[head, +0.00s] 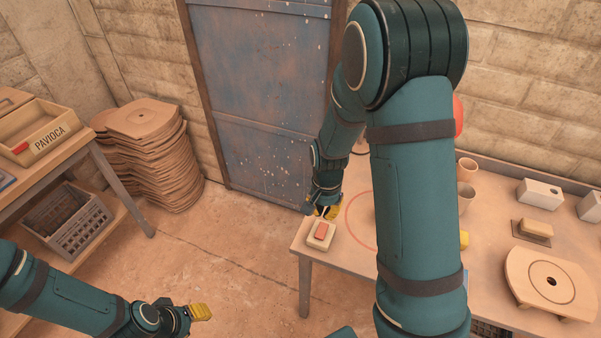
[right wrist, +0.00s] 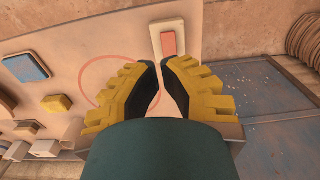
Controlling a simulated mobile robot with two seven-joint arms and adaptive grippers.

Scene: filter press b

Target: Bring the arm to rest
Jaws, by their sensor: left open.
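My right arm (head: 418,190) comes down across the middle of the head view and hides part of the table. Its gripper (head: 328,210) is over the table's left end, by a cream block with a red top (head: 320,234). In the right wrist view the yellow-padded fingers of the right gripper (right wrist: 160,66) lean close together with a narrow gap and nothing visible between them. The block (right wrist: 169,40) lies beyond the fingertips there. My left gripper (head: 198,312) is open and empty, low at the left over the floor.
The table (head: 490,205) bears cups (head: 466,170), a round-holed plate (head: 552,282) and a printed red ring (head: 356,222). A shelf with a PAVIOCA bin (head: 48,140) and a pile of plates (head: 150,160) stand left. Floor (head: 235,225) is free between them, before a blue door (head: 262,95).

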